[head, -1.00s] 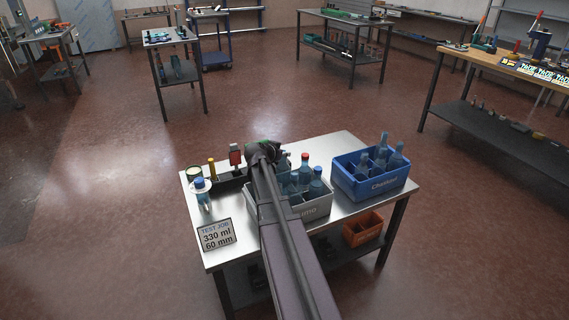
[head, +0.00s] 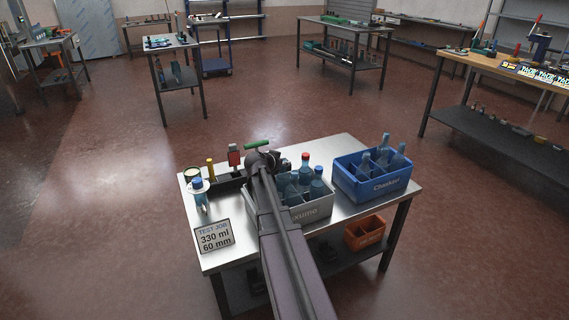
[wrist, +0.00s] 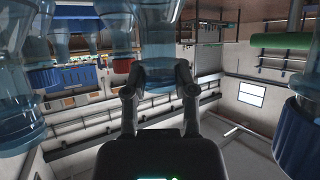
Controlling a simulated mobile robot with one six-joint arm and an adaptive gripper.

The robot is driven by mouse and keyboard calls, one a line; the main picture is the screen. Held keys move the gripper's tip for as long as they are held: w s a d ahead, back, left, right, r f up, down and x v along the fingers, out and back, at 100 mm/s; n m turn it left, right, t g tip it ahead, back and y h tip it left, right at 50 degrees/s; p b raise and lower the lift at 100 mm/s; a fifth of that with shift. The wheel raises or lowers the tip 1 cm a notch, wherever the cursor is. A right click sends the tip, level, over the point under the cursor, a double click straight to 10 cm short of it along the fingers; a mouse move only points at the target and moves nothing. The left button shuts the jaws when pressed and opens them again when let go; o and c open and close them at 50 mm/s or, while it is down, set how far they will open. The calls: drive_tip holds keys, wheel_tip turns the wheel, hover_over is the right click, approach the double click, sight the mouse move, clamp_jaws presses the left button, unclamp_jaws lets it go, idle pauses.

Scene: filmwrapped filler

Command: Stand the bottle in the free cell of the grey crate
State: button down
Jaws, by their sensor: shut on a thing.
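My gripper (wrist: 160,76) is shut on a clear light-blue bottle (wrist: 157,45), with a finger on each side of it. In the head view my arm hides most of the gripper and the held bottle. The grey crate (head: 312,214) stands at the front middle of the steel table, partly behind my arm. It holds several blue-tinted bottles, one with a red cap (head: 305,156) and one with a blue cap (head: 318,171). The free cell is hidden, and I cannot tell whether the held bottle's base is inside the crate. The wrist view appears upside down.
A blue crate (head: 379,186) with bottles stands at right on the table. A green bar (head: 258,144) is behind my gripper. An orange crate (head: 365,232) is on the lower shelf.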

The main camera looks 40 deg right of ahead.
drive_tip(key=shift+f, duration=0.2)
drive_tip(key=shift+c, duration=2.1)
unclamp_jaws()
drive_tip(key=shift+r, duration=0.1)
drive_tip(key=shift+r, duration=0.15)
drive_tip(key=shift+s+a+r, duration=0.1)
drive_tip(key=shift+a+r, duration=0.05)
drive_tip(key=shift+a, duration=0.1)
drive_tip(key=p+v, duration=0.5)
drive_tip(key=v, duration=0.6)
drive_tip(key=shift+a+p, duration=0.2)
drive_tip(key=shift+p, duration=0.2)
